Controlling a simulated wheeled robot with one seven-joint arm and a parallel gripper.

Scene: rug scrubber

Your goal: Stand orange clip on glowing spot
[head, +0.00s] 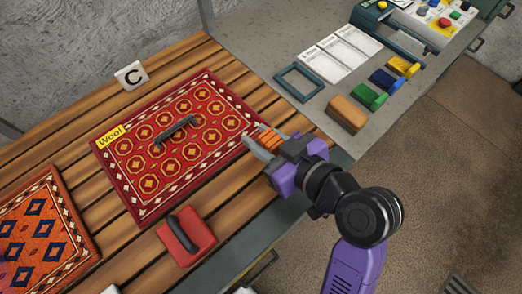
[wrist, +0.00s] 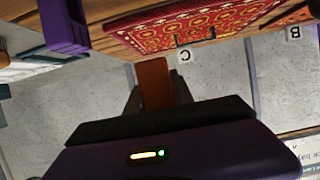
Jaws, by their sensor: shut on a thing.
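My gripper (head: 256,138) is shut on the orange clip (head: 270,137), above the right edge of the red patterned rug. The clip also shows as an orange-brown piece between the fingers in the wrist view (wrist: 153,82). In the head view my fingers partly hide the clip. I cannot make out a glowing spot on the rug or counter in either view.
The red rug (head: 225,108) has a yellow "Wool" label and a dark handle-like piece (head: 177,130) on it. A red scrubber (head: 186,240) lies in front. Green, blue and yellow clips (head: 369,97) and a tan block (head: 346,114) stand on the grey counter beside a blue-grey frame (head: 299,83).

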